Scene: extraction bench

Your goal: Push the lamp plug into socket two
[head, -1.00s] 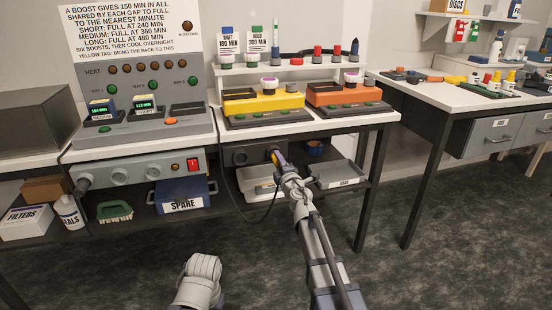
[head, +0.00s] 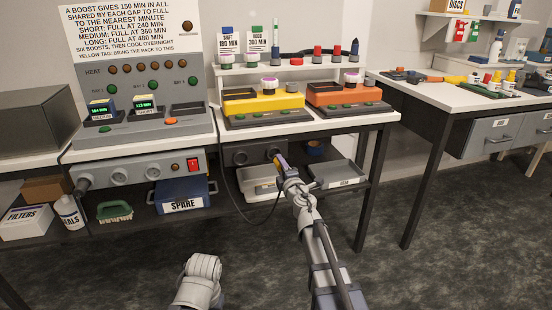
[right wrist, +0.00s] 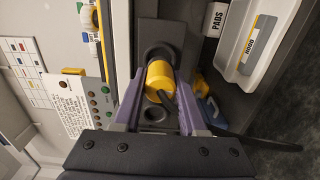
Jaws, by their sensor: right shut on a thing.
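The lamp plug (right wrist: 159,76) is yellow with a black cord, and sits between the purple fingers of my right gripper (head: 281,160), which is shut on it. In the head view only a little yellow of the plug (head: 276,153) shows. The dark socket panel (head: 252,148) is under the middle bench's top. In the right wrist view, the plug lies in front of the upper round socket (right wrist: 157,52) and partly covers it. I cannot tell whether it touches. The lower socket (right wrist: 154,114) looks empty. No socket numbers are readable. My left gripper is out of view.
The black cord (head: 240,208) hangs in a loop below the panel. Pale trays (head: 338,174) are on the shelf beneath. A grey strip with a red switch (head: 193,165) is on the left bench, with a blue SPARE bin (head: 182,192) below it. The floor in front is clear.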

